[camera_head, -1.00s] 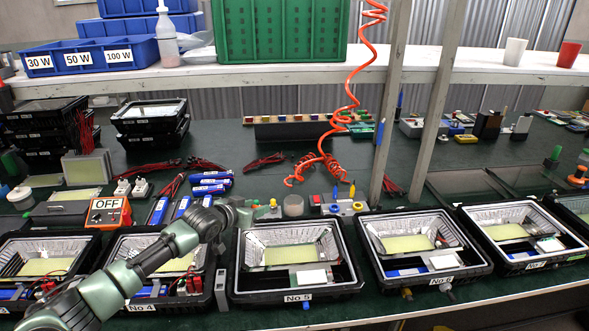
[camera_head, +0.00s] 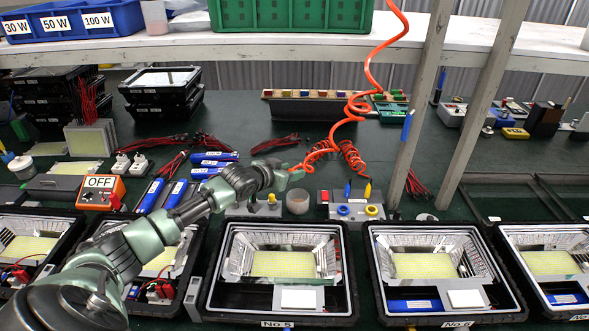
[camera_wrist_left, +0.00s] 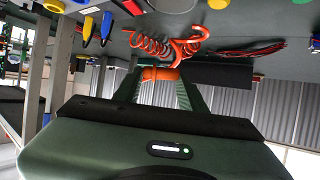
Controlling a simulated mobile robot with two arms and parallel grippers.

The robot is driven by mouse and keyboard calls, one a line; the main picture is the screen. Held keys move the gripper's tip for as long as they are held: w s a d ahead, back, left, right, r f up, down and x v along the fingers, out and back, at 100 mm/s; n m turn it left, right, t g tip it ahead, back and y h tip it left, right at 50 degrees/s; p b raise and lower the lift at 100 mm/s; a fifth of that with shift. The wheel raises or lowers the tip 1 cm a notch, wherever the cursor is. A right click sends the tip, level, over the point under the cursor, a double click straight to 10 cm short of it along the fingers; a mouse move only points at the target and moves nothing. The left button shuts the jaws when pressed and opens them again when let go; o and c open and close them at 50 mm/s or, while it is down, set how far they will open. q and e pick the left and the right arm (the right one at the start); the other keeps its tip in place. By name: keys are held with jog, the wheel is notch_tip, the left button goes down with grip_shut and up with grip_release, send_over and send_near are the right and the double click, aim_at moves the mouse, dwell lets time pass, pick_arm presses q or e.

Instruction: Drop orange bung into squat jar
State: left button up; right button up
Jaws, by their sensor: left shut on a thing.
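My left gripper (camera_head: 292,176) is shut on the orange bung (camera_wrist_left: 160,73), which sits between the fingertips in the left wrist view. In the head view I cannot make out the bung at the fingertips. The gripper appears above the bench and apart from the jar. The jar also shows at the top edge of the left wrist view (camera_wrist_left: 172,5), partly cut off. My right gripper is out of view.
A red coiled hose (camera_head: 352,105) hangs down close to the gripper, its coils near the bench. Floodlight housings (camera_head: 280,262) line the front edge. A slanted grey post (camera_head: 425,110) stands to the right.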

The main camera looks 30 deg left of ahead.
pick_arm(q)
jog(key=f+b, duration=0.2)
jog(key=f, duration=0.1)
jog(key=f+b, duration=0.1)
jog(key=f, duration=0.1)
jog(key=shift+w+b, duration=0.25)
jog(key=shift+b, duration=0.1)
jog(key=o, duration=1.4)
jog(key=shift+w, duration=0.1)
jog(key=v, duration=0.8)
